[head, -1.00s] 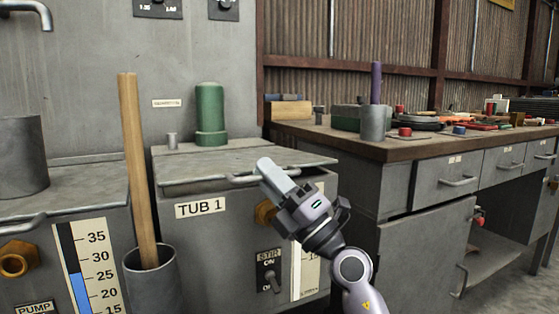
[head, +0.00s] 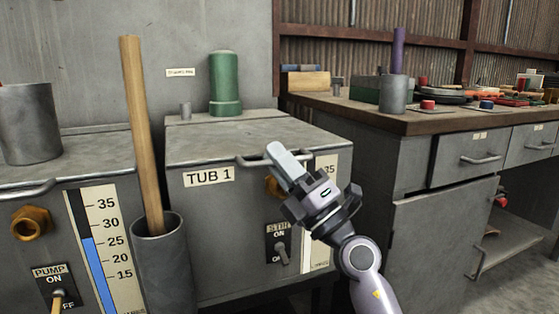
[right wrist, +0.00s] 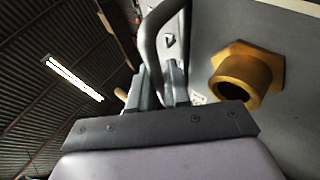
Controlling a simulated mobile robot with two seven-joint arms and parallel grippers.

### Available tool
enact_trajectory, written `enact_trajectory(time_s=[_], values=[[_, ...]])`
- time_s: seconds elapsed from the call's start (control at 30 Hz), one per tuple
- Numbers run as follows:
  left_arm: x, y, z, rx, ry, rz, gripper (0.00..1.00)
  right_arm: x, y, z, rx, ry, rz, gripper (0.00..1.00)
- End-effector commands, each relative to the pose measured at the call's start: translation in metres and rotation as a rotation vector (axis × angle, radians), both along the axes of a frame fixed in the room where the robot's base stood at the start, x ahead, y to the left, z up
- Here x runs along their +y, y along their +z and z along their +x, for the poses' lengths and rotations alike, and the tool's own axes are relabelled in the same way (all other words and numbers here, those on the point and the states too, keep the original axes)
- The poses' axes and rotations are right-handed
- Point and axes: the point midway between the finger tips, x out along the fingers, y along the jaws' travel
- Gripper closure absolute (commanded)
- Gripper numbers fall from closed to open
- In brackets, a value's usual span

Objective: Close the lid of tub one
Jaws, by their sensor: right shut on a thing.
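Tub one (head: 225,240) is a grey metal box with a "TUB 1" label. Its grey lid (head: 220,136) lies flat on top, with no gap showing at the front edge. A bar handle (head: 256,159) runs along the lid's front edge and also shows in the right wrist view (right wrist: 150,35). My left gripper is not in view.
A brass fitting (right wrist: 245,75) sits on the tub's front, close to my right gripper. A wooden stick (head: 140,130) stands in a grey cylinder (head: 165,265) left of the tub. A green cylinder (head: 224,85) stands behind the lid. A workbench (head: 410,122) is at the right.

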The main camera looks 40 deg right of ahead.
Motion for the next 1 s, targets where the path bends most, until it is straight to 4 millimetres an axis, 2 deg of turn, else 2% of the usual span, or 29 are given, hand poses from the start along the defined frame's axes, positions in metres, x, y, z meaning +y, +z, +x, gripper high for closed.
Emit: enact_trajectory(time_s=[0.03, 0.07, 0.1, 0.47, 0.67, 0.83, 1.0], values=[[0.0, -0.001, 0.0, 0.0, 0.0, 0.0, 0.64, 0.001, -0.008, 0.003, 0.019, 0.006, 0.001, 0.77], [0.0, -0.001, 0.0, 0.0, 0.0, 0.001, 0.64, 0.001, -0.008, 0.003, 0.019, 0.005, 0.001, 0.67], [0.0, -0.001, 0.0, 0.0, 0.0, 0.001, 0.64, 0.001, -0.008, 0.003, 0.018, 0.005, 0.001, 0.62], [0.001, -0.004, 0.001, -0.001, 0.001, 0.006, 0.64, -0.001, -0.011, -0.002, 0.017, 0.003, 0.001, 0.62], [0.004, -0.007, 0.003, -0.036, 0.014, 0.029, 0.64, -0.004, -0.028, -0.022, 0.016, 0.004, 0.0, 0.62], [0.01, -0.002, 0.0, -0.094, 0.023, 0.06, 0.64, -0.007, -0.041, -0.041, 0.011, 0.004, 0.001, 0.62], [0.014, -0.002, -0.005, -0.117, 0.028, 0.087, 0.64, -0.009, -0.047, -0.053, 0.009, 0.006, 0.0, 0.62]])
